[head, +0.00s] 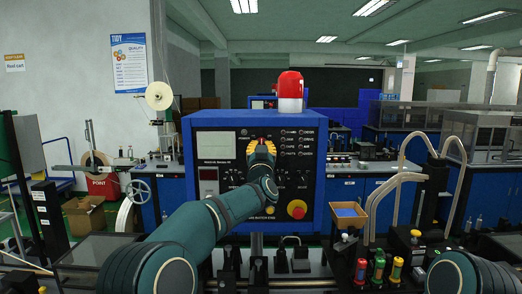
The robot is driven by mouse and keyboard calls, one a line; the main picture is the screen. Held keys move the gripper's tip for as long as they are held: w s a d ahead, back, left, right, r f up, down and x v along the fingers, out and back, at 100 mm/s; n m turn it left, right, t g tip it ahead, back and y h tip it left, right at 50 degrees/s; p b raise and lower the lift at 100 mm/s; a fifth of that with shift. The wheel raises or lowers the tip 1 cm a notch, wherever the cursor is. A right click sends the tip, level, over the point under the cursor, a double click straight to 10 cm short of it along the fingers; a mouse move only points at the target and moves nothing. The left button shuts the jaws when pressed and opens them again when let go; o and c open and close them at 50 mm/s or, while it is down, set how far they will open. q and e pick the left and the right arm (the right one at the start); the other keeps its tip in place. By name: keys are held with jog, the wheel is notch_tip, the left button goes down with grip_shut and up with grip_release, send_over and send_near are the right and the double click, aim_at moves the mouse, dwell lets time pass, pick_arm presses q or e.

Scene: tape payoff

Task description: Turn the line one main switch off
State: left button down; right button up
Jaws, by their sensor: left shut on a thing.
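The line one main switch (262,140), with red and yellow parts showing, is on the front of the blue control box, right of the grey display. My left arm reaches up from the lower left to it. My left gripper (261,150) is at the switch and shut on it. The gripper and wrist hide most of the switch, so I cannot tell which way its handle points. Part of my right arm shows at the lower right corner; its gripper is out of view.

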pick_arm(q)
jog(key=shift+d+r+n+g+y+p, duration=0.1)
jog(key=shift+n+g+y+p, duration=0.4)
jog(key=shift+n+y, duration=1.1)
jog(key=shift+a+r+n+g+y+p, duration=0.15)
jog(key=shift+n+y+p, duration=0.4)
jog(key=shift+n, duration=2.2)
jog(key=shift+d+n+g+y+p, duration=0.25)
jog(key=shift+n+y+p, duration=0.6)
jog(key=shift+n, duration=1.3)
jog(key=shift+a+y, duration=0.1)
jog(key=shift+y, duration=0.2)
jog(key=c, duration=1)
grip_release()
jog(key=shift+f+g, duration=0.15)
jog(key=shift+g, duration=0.15)
jog(key=v, duration=1.2)
jog(key=shift+f, duration=0.1)
